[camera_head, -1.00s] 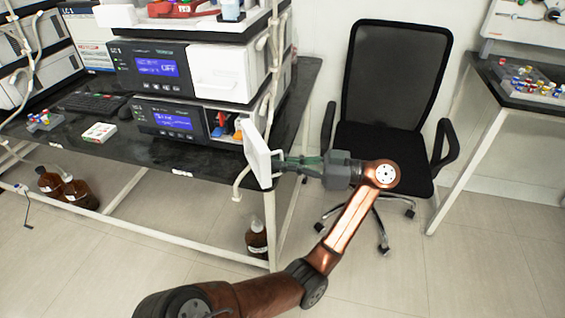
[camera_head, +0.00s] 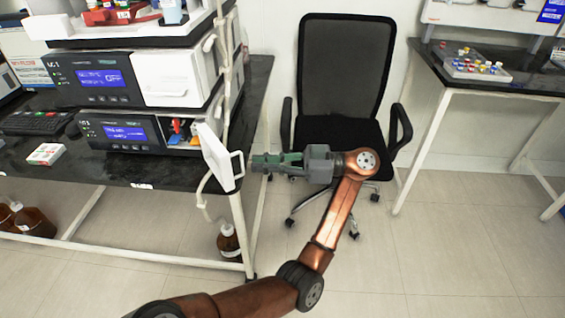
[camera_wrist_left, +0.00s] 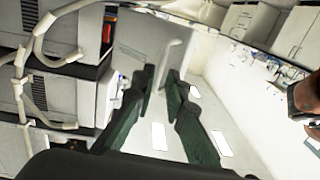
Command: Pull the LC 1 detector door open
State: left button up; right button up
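The lower module (camera_head: 120,131) of the instrument stack has a blue screen. Its white detector door (camera_head: 215,155) is swung out toward the front right, leaving a bay with coloured parts (camera_head: 183,130) in view. The door's handle (camera_head: 239,168) is on its right face. My left gripper (camera_head: 254,163) is just right of the handle, fingertips close to it. In the left wrist view, the fingers (camera_wrist_left: 161,88) are apart, with the handle (camera_wrist_left: 172,58) and door panel (camera_wrist_left: 138,40) ahead. Contact with the handle is unclear. My right gripper is out of view.
The upper module (camera_head: 95,78) has its white door (camera_head: 175,75) closed. Tubing (camera_head: 226,75) runs down the stack's right side. An office chair (camera_head: 340,80) stands behind my left arm. A brown bottle (camera_head: 228,240) is under the bench. Floor on the right is clear.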

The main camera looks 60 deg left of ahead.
pick_arm(q)
jog(key=v, duration=0.7)
dwell(0.5)
